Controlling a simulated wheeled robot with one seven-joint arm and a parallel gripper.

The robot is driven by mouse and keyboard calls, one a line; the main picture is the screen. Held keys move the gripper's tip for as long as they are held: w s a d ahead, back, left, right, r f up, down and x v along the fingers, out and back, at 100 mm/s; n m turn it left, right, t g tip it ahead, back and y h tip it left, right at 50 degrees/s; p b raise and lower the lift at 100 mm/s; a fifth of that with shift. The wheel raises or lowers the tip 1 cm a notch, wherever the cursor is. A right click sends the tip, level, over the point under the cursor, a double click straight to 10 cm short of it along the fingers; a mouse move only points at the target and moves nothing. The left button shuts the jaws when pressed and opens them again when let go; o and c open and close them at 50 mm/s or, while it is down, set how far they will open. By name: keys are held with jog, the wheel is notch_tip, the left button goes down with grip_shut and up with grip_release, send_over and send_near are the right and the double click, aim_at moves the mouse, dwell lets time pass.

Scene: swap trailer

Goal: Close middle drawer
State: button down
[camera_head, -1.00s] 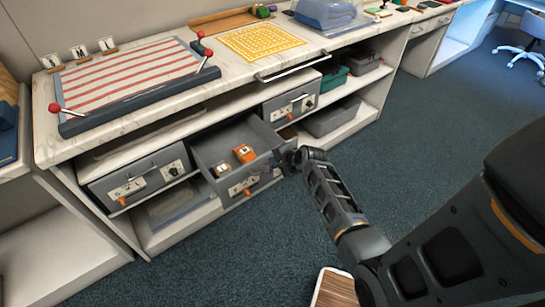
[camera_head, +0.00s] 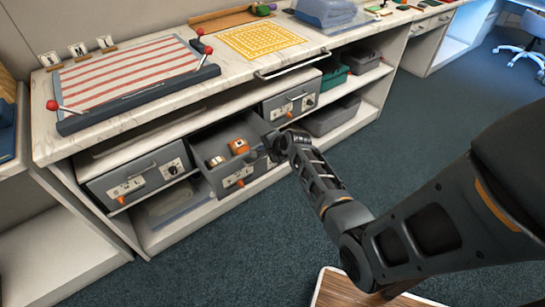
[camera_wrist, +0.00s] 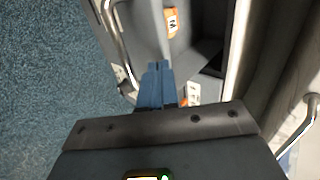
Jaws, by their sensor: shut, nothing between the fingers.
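The grey middle drawer (camera_head: 256,172) is partly pulled out of the shelf under the counter, between two other grey drawers. Its front has an orange knob (camera_head: 240,183). Orange and white small items (camera_head: 238,146) lie inside it. My gripper (camera_head: 273,158) is at the right end of the drawer's front, its fingertips mostly hidden by my arm in the head view. In the wrist view my gripper (camera_wrist: 158,68) has its fingers together and empty, over the drawer's front edge area. The drawer's handle (camera_wrist: 122,45) shows left of them. I cannot tell whether they touch the drawer.
The left drawer (camera_head: 140,180) and right drawer (camera_head: 290,103) sit pushed in. Grey bins (camera_head: 332,117) stand on the shelf to the right. The counter (camera_head: 190,108) above carries a striped board. Open carpet (camera_head: 440,140) lies in front. A wooden-topped piece (camera_head: 345,292) stands at the bottom.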

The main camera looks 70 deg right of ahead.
jog(key=w+d+b, duration=0.5)
jog(key=w, duration=0.3)
jog(key=w+d+b, duration=0.5)
jog(key=w+b, duration=0.1)
jog(key=w, duration=0.3)
jog(key=shift+w+d, duration=0.15)
jog(key=shift+d, duration=0.1)
jog(key=shift+r, duration=0.1)
jog(key=s+a+f+p+v, duration=0.1)
jog(key=p+v, duration=0.3)
jog(key=v, duration=0.8)
jog(key=shift+s+a+f, duration=0.2)
jog(key=shift+s+f, duration=0.1)
jog(key=shift+s, duration=0.35)
